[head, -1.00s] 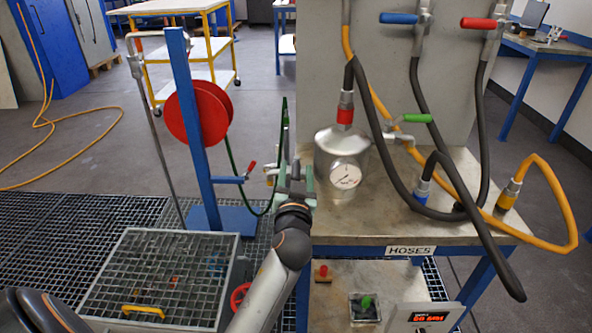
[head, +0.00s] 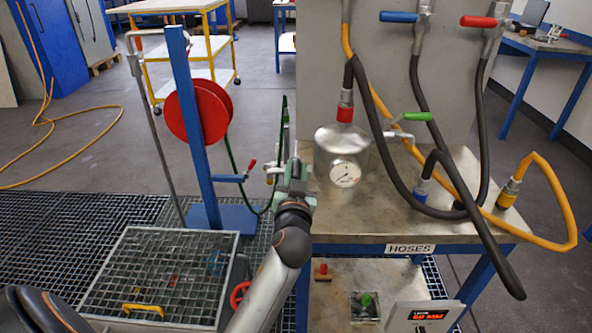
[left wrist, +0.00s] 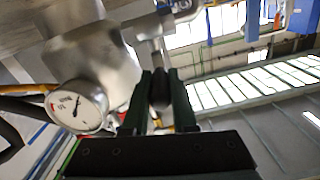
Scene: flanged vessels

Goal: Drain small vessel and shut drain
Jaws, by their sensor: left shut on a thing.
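The small silver vessel (head: 341,150), with a round gauge (head: 345,174) on its front, stands at the left of the hose bench. A red-collared hose joins its top. My left gripper (head: 291,176) is at the vessel's left side, shut. In the left wrist view the fingers (left wrist: 159,92) close on a black handle (left wrist: 160,88) on a metal stem. The vessel (left wrist: 98,62) and its gauge (left wrist: 76,107) are to the left of the fingers there. In the head view my gripper largely hides this handle. My right gripper is out of view.
The hose bench (head: 400,210) carries dark and yellow hoses, with blue, red and green levers above. A blue post with a red reel (head: 197,112) stands to the left. A grated box (head: 160,270) lies front left. A small display (head: 428,317) shows at the lower right.

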